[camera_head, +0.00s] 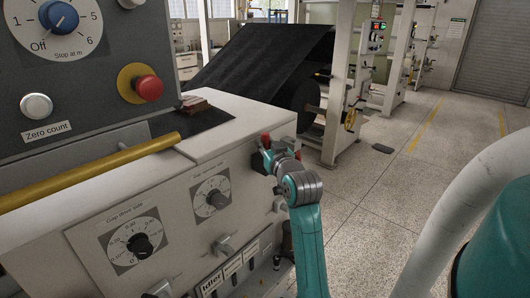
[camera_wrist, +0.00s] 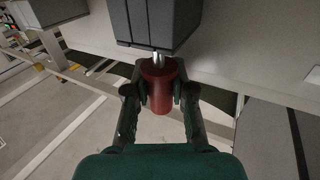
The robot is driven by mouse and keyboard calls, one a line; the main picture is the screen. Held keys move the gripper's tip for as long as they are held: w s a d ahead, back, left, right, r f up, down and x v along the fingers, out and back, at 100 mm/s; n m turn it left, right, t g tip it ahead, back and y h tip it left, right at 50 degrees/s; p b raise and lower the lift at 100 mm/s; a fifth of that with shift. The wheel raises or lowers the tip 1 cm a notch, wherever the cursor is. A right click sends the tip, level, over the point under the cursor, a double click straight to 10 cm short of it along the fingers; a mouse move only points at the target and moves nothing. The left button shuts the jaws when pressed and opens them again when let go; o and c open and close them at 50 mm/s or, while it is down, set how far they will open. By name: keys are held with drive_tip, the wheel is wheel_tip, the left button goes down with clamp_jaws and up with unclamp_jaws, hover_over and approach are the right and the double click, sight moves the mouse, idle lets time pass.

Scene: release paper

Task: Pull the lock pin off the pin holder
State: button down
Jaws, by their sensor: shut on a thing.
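The lock pin (camera_wrist: 160,88) has a red cylindrical handle and a short metal shaft. In the wrist view it sits between the two fingers of my gripper (camera_wrist: 158,84), which is shut on the red handle. The pin holder (camera_wrist: 154,25) is a dark grey block just beyond the fingertips. The metal shaft shows between the handle and the block and meets the block's face. How deep it goes in is hidden. In the head view my gripper (camera_head: 268,160) is at the right end of the white machine, where the pin and holder are too small and covered to tell apart.
The white machine (camera_head: 150,215) with dials and knobs fills the left, under a grey control panel (camera_head: 100,75) with a red button. A yellow bar (camera_head: 90,172) crosses its front. A black sheet roll (camera_head: 265,60) stands behind. Open speckled floor (camera_head: 370,200) lies to the right.

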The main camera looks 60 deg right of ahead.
drive_tip(key=shift+r, duration=2.1)
